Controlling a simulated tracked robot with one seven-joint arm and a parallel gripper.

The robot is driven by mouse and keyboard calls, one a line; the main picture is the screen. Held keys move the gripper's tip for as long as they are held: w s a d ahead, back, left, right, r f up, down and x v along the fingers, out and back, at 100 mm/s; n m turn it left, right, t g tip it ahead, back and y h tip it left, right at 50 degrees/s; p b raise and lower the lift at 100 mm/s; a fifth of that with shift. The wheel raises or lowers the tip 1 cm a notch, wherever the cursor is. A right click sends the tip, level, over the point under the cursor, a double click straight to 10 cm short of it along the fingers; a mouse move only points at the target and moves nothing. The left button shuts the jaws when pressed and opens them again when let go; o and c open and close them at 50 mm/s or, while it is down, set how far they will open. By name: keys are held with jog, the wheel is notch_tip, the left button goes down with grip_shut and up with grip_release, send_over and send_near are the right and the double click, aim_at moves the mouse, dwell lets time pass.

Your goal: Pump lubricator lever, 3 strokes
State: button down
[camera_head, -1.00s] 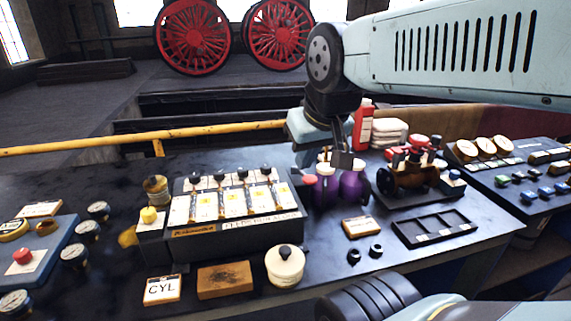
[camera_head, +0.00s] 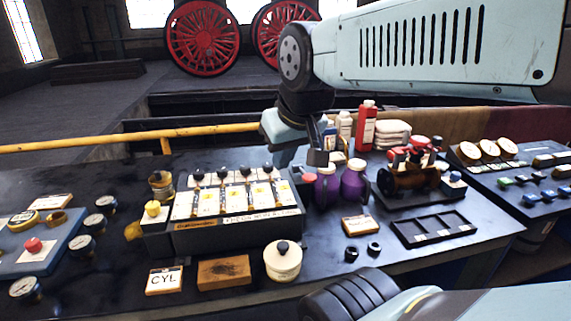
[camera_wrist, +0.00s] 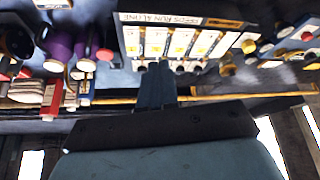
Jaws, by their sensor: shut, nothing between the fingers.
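The lubricator (camera_head: 237,224) is a dark box on the bench, with white-and-yellow panels and several black-knobbed parts along its back. A yellow-capped piece (camera_head: 153,210) and a brass cup (camera_head: 161,185) stand at its left end. I cannot tell for sure which part is the lever. My gripper (camera_head: 318,157) is shut and empty, above the bench behind the lubricator's right end and near the purple jugs. In the wrist view, the lubricator's label strip (camera_wrist: 180,19) shows upside down, and my gripper (camera_wrist: 156,88) points at its knobbed side, apparently apart from it.
Purple jugs (camera_head: 353,180) and a red bottle (camera_head: 365,127) stand right of my gripper. A small brass engine model (camera_head: 404,180) and a black tray (camera_head: 433,229) lie farther right. A cream pot (camera_head: 283,262) stands in front. A yellow rail (camera_head: 90,144) runs behind the bench.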

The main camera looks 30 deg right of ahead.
jog(key=w+d+n+g+y, duration=0.1)
jog(key=w+d+n+y, duration=0.4)
jog(key=w, duration=1)
jog(key=w+d+f+n, duration=0.5)
jog(key=w+d+n, duration=0.3)
jog(key=w+d, duration=0.3)
jog(key=d, duration=0.2)
jog(key=shift+d+f+t, duration=0.2)
jog(key=shift+d+t, duration=0.1)
jog(key=shift+d, duration=0.05)
jog(key=shift+s+a+f, duration=0.1)
jog(key=shift+s+f, duration=0.3)
jog(key=shift+f, duration=1)
jog(key=shift+s+a+f, duration=0.15)
jog(key=shift+s+f, duration=0.25)
jog(key=shift+f, duration=1)
jog(key=shift+s+a+f, duration=0.1)
jog(key=shift+s+f, duration=0.3)
jog(key=shift+f, duration=1)
jog(key=shift+f, duration=0.15)
jog(key=shift+f, duration=0.2)
jog(key=shift+s+a+f, duration=0.1)
